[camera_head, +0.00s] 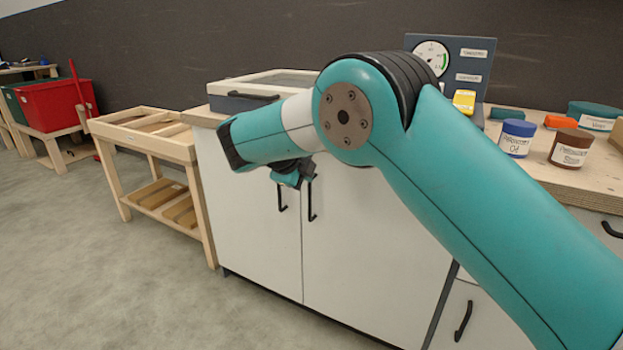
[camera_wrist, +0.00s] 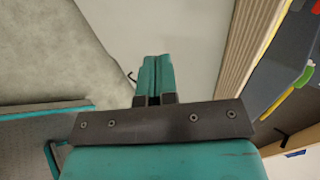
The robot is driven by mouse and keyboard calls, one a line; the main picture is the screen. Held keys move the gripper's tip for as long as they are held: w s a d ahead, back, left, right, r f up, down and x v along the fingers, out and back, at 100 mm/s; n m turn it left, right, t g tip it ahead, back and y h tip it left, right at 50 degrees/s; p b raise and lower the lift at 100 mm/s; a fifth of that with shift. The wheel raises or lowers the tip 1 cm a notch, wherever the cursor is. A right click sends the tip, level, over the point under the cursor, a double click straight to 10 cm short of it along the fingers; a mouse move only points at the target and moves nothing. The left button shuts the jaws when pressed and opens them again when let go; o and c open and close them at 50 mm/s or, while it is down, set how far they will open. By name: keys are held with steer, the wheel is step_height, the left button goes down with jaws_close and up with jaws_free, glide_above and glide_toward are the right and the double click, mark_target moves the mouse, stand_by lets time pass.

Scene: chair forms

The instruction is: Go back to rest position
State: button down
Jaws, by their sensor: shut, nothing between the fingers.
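My gripper shows in the wrist view (camera_wrist: 156,75) with its two teal fingers pressed together and nothing between them. In the head view, my teal arm reaches in from the lower right and bends in front of the white cabinet (camera_head: 255,235). Part of the wrist and gripper hangs below the arm's end in front of the cabinet doors, and the fingertips are hard to make out there. The cabinet front also fills the middle of the wrist view.
A wooden worktop (camera_head: 590,178) carries a blue-lidded jar (camera_head: 515,140), a brown jar (camera_head: 571,149) and a gauge panel (camera_head: 468,60). A low wooden rack (camera_head: 150,125) stands left of the cabinet. A red bin (camera_head: 50,104) is farther left. The grey floor (camera_head: 90,260) at left is clear.

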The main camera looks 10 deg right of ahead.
steer(key=s+d+r+n+g+y, duration=0.1)
steer(key=s+r+n+y, duration=0.2)
steer(key=s+n, duration=0.55)
steer(key=s+d+r+n+g+y, duration=0.2)
steer(key=s+r+n+y, duration=0.15)
steer(key=s+n, duration=0.55)
steer(key=s+a+n+g+y, duration=0.1)
steer(key=s+n+g+y, duration=0.3)
steer(key=s+n, duration=1.7)
steer(key=s+r+m+p, duration=0.3)
steer(key=r+m+p, duration=0.2)
steer(key=r+p, duration=2.1)
steer(key=shift+s+r, duration=0.15)
steer(key=shift+r, duration=0.15)
